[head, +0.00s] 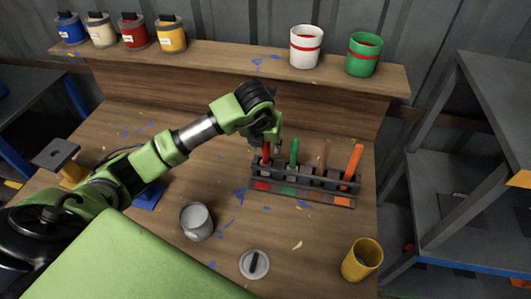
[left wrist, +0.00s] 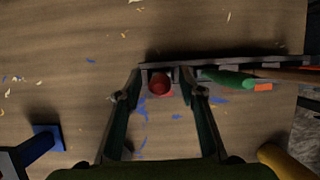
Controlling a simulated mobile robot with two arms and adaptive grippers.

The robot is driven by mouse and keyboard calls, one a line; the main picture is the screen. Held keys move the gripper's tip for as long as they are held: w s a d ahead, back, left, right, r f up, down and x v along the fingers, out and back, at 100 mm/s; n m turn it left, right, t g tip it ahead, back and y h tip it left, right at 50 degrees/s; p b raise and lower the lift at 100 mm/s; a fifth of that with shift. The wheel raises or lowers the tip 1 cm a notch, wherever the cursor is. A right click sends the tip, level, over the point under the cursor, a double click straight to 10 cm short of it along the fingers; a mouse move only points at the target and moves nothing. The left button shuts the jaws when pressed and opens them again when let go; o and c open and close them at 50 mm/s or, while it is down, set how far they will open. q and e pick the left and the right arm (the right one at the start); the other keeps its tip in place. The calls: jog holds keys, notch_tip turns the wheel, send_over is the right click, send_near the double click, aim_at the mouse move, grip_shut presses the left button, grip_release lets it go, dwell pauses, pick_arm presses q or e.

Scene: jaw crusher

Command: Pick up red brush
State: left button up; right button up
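The red brush (head: 266,154) stands upright in the leftmost slot of the dark brush rack (head: 303,193). In the left wrist view the round end of the red brush (left wrist: 159,86) points up at the camera. My left gripper (head: 268,141) is above the red brush, pointing down. In the left wrist view the two fingers of my left gripper (left wrist: 160,95) are apart, one on each side of the brush end, with gaps visible between. The gripper partly hides the brush top in the head view. My right gripper is in neither view.
A green brush (head: 294,153), a brown brush (head: 323,157) and an orange brush (head: 352,163) stand in the same rack. A grey can (head: 196,221), a lid (head: 254,264) and a yellow cup (head: 361,260) are in front. Paint cans line the shelf (head: 230,62) behind.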

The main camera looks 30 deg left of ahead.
pick_arm(q)
jog(key=shift+w+f, duration=0.2)
jog(key=shift+f, duration=0.25)
grip_shut()
jog(key=shift+r, duration=0.1)
